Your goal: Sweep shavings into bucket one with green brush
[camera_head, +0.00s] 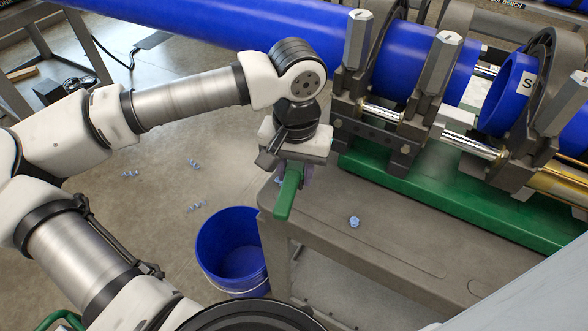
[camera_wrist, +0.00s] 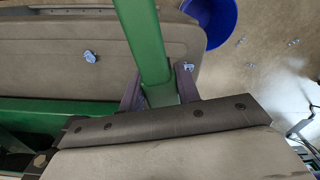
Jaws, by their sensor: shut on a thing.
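My gripper (camera_head: 292,172) is shut on the green brush (camera_head: 288,193) above the left end of the cart top (camera_head: 400,250). In the wrist view, the brush's green handle (camera_wrist: 146,40) lies between the fingers (camera_wrist: 158,90); its bristles are not clearly visible. A blue shaving (camera_head: 354,221) lies on the cart top, right of the brush; it also shows in the wrist view (camera_wrist: 90,57). Another shaving (camera_wrist: 188,67) lies near the cart's edge, beside a finger. A blue bucket (camera_head: 230,250) stands on the floor below the cart's left end. I see no number on it.
Several shavings (camera_head: 195,206) lie on the floor left of the bucket. The fusion machine's clamps (camera_head: 400,110), with blue pipe (camera_head: 200,35), and its green base (camera_head: 450,195) border the cart top's back. The front of the cart top is mostly clear.

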